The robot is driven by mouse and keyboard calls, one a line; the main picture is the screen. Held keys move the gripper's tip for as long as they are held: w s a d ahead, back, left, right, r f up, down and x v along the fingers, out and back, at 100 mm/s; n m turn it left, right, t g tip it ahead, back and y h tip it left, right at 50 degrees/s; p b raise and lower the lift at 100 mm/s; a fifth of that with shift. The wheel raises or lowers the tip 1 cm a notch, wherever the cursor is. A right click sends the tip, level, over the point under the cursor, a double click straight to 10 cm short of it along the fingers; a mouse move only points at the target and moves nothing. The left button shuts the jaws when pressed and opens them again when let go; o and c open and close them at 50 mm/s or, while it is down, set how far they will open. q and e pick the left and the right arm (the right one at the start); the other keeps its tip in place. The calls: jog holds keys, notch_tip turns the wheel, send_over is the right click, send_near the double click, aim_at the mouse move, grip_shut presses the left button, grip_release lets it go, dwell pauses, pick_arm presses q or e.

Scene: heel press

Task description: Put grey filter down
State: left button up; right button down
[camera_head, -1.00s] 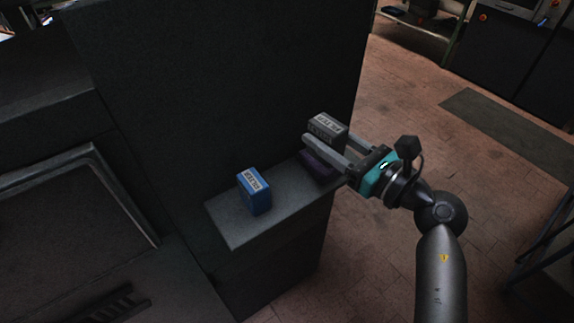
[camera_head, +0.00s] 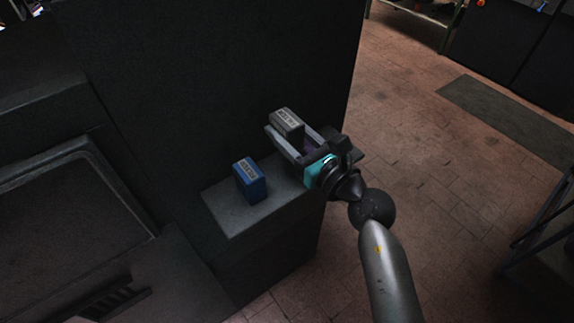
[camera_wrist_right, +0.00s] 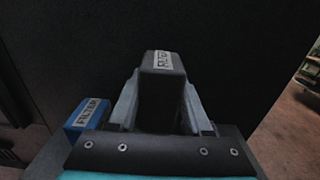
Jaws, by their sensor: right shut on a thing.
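The grey filter (camera_head: 287,122) is a small dark grey block with a pale label. My right gripper (camera_head: 284,137) is shut on it and holds it above the far right part of the shelf. In the right wrist view the grey filter (camera_wrist_right: 162,75) sits between the two fingers of the gripper (camera_wrist_right: 161,100). A blue filter (camera_head: 250,181) with a label stands on the shelf, left of and nearer than the gripper; it also shows in the right wrist view (camera_wrist_right: 86,114). My left gripper is not in view.
The grey shelf (camera_head: 226,209) juts from a tall dark panel (camera_head: 215,70) behind it. A bit of purple shows behind the gripper's fingers, mostly hidden. The shelf is bare around the blue filter's front and left. Open brick floor lies to the right.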

jog(key=shift+f+b, duration=1.8)
jog(key=shift+f, duration=1.95)
jog(key=shift+f, duration=0.2)
jog(key=shift+c, duration=1.7)
grip_release()
jog(key=shift+r, duration=0.2)
jog(key=shift+s+d, duration=0.2)
jog(key=shift+s, duration=0.05)
jog(key=b+v, duration=0.1)
jog(key=v, duration=1)
jog(key=shift+b, duration=0.3)
